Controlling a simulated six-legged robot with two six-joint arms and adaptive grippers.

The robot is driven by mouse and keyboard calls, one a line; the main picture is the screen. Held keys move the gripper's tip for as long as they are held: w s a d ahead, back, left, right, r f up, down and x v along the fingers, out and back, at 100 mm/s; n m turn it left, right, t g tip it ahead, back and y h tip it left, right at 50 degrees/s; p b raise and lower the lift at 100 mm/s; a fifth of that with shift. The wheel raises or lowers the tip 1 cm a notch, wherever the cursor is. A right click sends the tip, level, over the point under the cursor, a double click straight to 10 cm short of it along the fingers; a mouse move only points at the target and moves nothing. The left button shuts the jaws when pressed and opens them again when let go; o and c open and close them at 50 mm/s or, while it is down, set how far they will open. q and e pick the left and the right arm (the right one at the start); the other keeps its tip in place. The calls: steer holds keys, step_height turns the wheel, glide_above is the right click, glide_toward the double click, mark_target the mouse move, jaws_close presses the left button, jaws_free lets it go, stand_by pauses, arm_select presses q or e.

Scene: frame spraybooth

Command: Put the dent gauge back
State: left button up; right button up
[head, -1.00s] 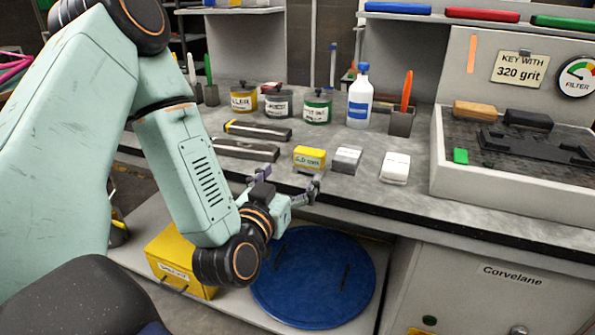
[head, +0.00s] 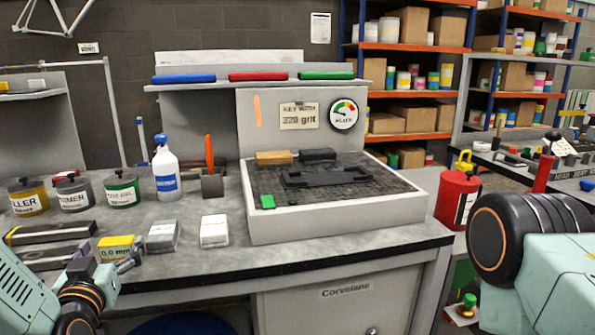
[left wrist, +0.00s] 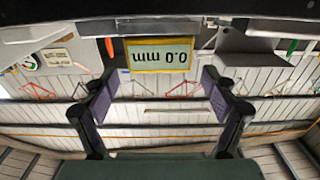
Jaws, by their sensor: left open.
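The dent gauge is a small yellow block (head: 118,243) with a pale display reading 0.0 mm. It sits near the bench's front edge at the left in the head view. In the left wrist view the gauge (left wrist: 160,55) shows upside down at the top middle. My left gripper (left wrist: 158,80) is open, with one finger to each side of the gauge's width and nothing held. In the head view the left gripper (head: 122,264) is low at the left, close in front of the gauge. Whether they touch I cannot tell. My right gripper is out of view; only my right arm shows.
A grey block (head: 162,236) and a white block (head: 214,231) stand right of the gauge. Dark bars (head: 50,232) lie to its left. Several tins (head: 122,190) and a spray bottle (head: 166,170) stand behind. A raised tray (head: 340,225) fills the bench's right side.

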mark_target(116, 239)
arm_select(q)
steer(key=x, duration=0.3)
steer(key=shift+w+r, duration=0.1)
steer(key=shift+r, duration=1.1)
steer(key=shift+f, duration=0.1)
steer(key=shift+f, duration=0.15)
